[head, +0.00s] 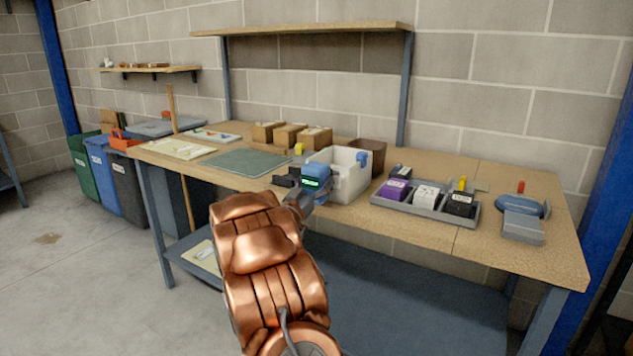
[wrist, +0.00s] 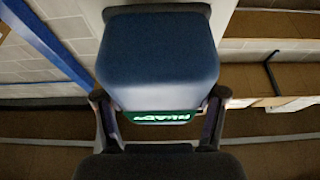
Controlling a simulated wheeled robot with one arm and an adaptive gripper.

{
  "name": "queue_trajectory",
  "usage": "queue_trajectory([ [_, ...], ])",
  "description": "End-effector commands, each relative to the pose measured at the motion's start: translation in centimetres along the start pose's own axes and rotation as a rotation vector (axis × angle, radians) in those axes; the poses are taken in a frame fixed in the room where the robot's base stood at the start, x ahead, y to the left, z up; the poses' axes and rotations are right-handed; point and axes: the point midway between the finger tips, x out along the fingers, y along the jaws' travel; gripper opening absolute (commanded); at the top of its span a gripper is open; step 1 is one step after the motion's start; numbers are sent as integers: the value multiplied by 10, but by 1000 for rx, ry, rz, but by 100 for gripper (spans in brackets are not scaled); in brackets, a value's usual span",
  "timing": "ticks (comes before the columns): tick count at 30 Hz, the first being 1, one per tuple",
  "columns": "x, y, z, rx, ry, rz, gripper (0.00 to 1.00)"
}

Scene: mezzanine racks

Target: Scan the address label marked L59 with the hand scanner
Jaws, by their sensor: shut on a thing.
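My gripper (head: 302,196) is shut on the hand scanner (head: 317,176), a blue device with a lit green display. It holds the scanner over the front edge of the bench, in front of a white bin. In the wrist view the scanner (wrist: 160,55) fills the upper middle between the fingers, and its green display appears to read READY, upside down. Cardboard boxes (head: 315,139) on the bench carry small labels, but no writing is legible. I cannot tell which label, if any, is L59.
The wooden bench (head: 430,230) holds the white bin (head: 352,181), a grey tray (head: 398,203) of purple, white and black items, a green mat (head: 240,163) and a blue-grey device (head: 523,222) at right. A shelf (head: 310,28) stands above. Waste bins (head: 103,172) stand left. Floor at left is clear.

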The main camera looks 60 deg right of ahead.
Motion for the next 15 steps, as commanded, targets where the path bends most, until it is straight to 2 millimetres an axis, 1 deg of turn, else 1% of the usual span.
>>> queue_trajectory([
  [15,4,0,1,1,1,0,9],
])
